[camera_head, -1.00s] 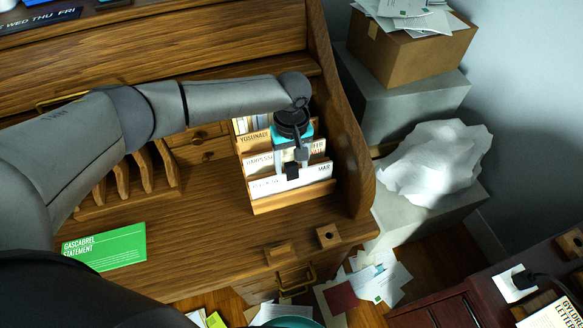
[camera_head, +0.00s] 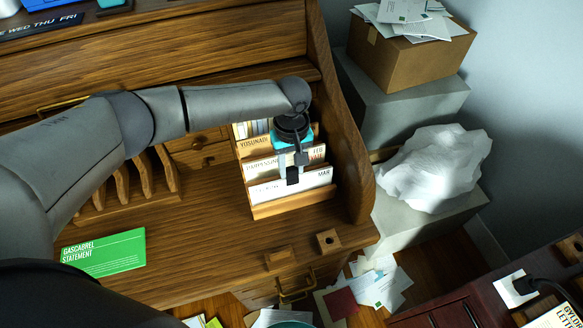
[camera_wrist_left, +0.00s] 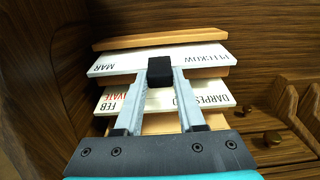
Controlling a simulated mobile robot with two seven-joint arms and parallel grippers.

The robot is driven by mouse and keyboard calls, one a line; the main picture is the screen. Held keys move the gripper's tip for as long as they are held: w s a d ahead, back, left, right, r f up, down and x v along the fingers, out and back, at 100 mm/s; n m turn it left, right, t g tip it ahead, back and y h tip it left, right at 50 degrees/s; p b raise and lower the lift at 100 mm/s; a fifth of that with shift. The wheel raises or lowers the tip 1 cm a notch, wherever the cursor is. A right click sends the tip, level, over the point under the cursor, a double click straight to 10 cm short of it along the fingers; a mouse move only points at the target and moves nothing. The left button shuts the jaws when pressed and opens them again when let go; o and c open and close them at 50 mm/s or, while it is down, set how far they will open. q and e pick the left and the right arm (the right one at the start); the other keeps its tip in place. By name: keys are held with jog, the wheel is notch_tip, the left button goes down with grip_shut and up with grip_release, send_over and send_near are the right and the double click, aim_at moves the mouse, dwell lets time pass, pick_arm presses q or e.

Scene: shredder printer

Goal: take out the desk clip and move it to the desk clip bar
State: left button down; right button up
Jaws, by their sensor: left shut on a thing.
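My left gripper (camera_head: 292,176) is over the wooden card rack (camera_head: 292,206) at the right side of the desk. Its black fingertips are together at the white front card marked MAR (camera_head: 318,182), and it appears shut on that card's upper edge. The left wrist view shows the fingertips (camera_wrist_left: 160,72) in front of the same card (camera_wrist_left: 207,61), which stands in the rack. The fingers hide part of its label. I cannot tell which thing is the desk clip or the desk clip bar. My right gripper is not in view.
A slotted wooden holder (camera_head: 140,177) stands on the desk's left. A green card (camera_head: 104,252) lies near it. Two small wooden pieces (camera_head: 279,257) (camera_head: 328,240) sit at the front right edge. The desk's curved side wall (camera_head: 350,150) is close to the rack. The middle desktop is clear.

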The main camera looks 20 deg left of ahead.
aim_at(292, 169)
pick_arm(q)
notch_tip(292, 169, up, 20)
jog(key=p, duration=0.3)
jog(key=shift+f, duration=0.1)
jog(key=c, duration=1.1)
grip_release()
grip_shut()
